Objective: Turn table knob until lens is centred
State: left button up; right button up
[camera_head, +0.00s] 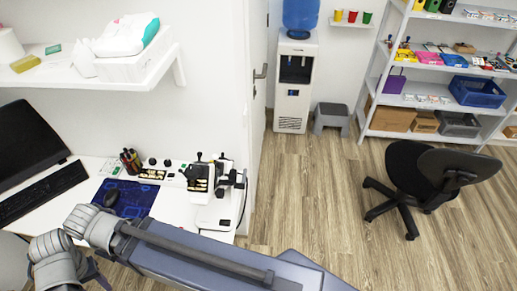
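A white and black optical instrument (200,178) stands at the right end of the white desk (178,208), close to the wall. It has dark upright parts and a pale lower body. The lens and the table knob are too small to make out. A large grey-blue link of one of my arms crosses the bottom of the head view, with grey joints at lower left, in front of the desk's near edge. No gripper fingers can be made out, and neither gripper is seen at the instrument.
A blue mouse pad (142,199), a black keyboard (42,193) and a monitor (27,146) occupy the desk's left side. A pen holder (130,161) stands behind the pad. A black office chair (412,180) stands at right on otherwise open wooden floor (330,220).

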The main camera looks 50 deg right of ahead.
aim_at(219, 193)
jog(key=k+l, duration=0.15)
jog(key=l, duration=0.25)
jog(key=k+l, duration=0.2)
jog(key=l, duration=0.2)
jog(key=k+l, duration=0.15)
jog(key=l, duration=0.25)
jog(key=k+l, duration=0.15)
jog(key=l, duration=0.25)
jog(key=k+l, duration=0.2)
jog(key=l, duration=0.2)
jog(key=k+l, duration=0.15)
jog(key=l, duration=0.2)
